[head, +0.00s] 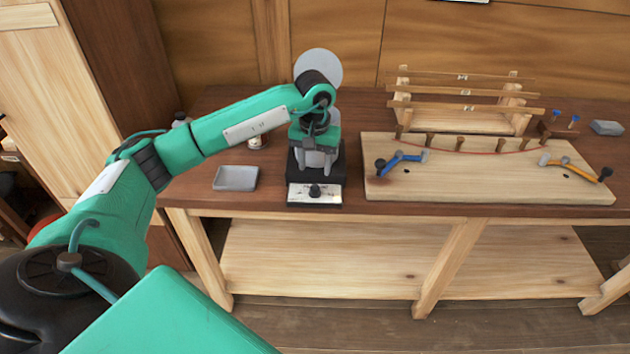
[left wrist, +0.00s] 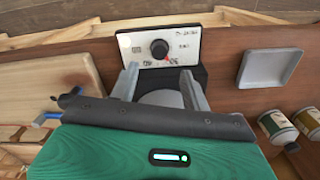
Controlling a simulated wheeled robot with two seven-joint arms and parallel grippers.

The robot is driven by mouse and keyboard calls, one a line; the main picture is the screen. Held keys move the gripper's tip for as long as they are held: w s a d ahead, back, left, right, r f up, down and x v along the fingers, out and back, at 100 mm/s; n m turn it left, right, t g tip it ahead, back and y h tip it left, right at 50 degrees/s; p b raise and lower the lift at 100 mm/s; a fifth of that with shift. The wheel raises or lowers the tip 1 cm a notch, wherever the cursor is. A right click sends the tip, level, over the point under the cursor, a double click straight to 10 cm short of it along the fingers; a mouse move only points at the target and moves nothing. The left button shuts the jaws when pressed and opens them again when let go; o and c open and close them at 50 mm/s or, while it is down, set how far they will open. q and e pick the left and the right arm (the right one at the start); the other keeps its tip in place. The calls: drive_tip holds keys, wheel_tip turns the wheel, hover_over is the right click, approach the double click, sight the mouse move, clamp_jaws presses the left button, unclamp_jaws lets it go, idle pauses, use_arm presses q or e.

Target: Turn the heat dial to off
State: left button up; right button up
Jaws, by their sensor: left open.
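The heat dial (head: 315,190) is a dark round knob on the white front panel (head: 299,194) of a black heater at the bench's front edge. My left gripper (head: 316,170) is above the heater, behind the dial. In the left wrist view its two grey fingers (left wrist: 160,78) are apart, with the dial beyond their tips and nothing between them. My right gripper is not in view.
A grey tray (head: 236,178) lies left of the heater. A pale board (head: 480,190) with a blue-handled tool (head: 402,159) and an orange-handled tool (head: 570,164) lies to the right. A wooden rack (head: 460,120) stands behind it. Small cans (left wrist: 278,126) show in the left wrist view.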

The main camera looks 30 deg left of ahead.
sight(315, 187)
use_arm(q)
wheel_tip(315, 187, down, 6)
drive_tip(key=shift+r+p, duration=0.1)
drive_tip(key=shift+p, duration=0.45)
drive_tip(key=shift+f, duration=0.7)
drive_tip(key=c, duration=1)
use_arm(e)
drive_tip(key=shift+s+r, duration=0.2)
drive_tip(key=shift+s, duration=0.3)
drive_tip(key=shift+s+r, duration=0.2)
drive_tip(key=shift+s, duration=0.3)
